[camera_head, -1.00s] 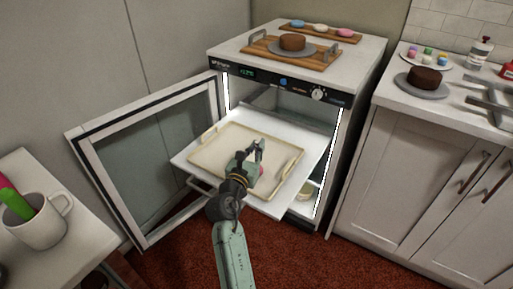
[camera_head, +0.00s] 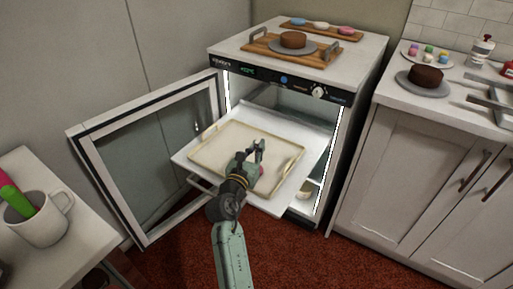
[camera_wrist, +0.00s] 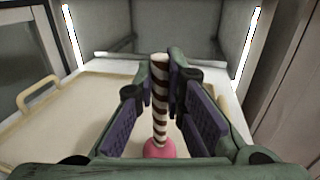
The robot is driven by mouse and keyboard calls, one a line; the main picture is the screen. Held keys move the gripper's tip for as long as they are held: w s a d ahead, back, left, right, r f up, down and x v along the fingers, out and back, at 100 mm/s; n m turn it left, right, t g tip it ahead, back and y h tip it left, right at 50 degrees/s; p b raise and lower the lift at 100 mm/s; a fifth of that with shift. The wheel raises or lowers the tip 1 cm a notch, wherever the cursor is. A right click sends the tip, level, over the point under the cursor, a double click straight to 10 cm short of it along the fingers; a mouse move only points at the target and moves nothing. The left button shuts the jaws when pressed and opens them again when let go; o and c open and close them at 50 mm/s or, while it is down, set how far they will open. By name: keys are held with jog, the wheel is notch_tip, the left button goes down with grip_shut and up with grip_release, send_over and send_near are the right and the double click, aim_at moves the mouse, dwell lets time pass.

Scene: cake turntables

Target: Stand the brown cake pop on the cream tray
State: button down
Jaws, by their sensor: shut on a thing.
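The cream tray (camera_head: 222,138) lies flat, with raised handles, on the pulled-out white shelf of the oven. It also fills the left of the wrist view (camera_wrist: 65,115). My gripper (camera_head: 252,150) is over the tray's near right part. In the wrist view my gripper (camera_wrist: 162,82) is shut on the brown-and-white striped stick of a cake pop (camera_wrist: 159,112). The stick stands roughly upright between the purple pads, and a pink rounded part shows at its lower end. No plain brown head shows on it. Whether its bottom touches the tray is hidden by my gripper.
A board with a brown cake (camera_head: 293,40) stands on the oven. Counters flank the oven; a mug (camera_head: 40,228) stands at left. The tray's left part is bare.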

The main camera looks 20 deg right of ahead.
jog(key=shift+f, duration=0.4)
jog(key=shift+r, duration=0.1)
jog(key=c, duration=1.6)
grip_release()
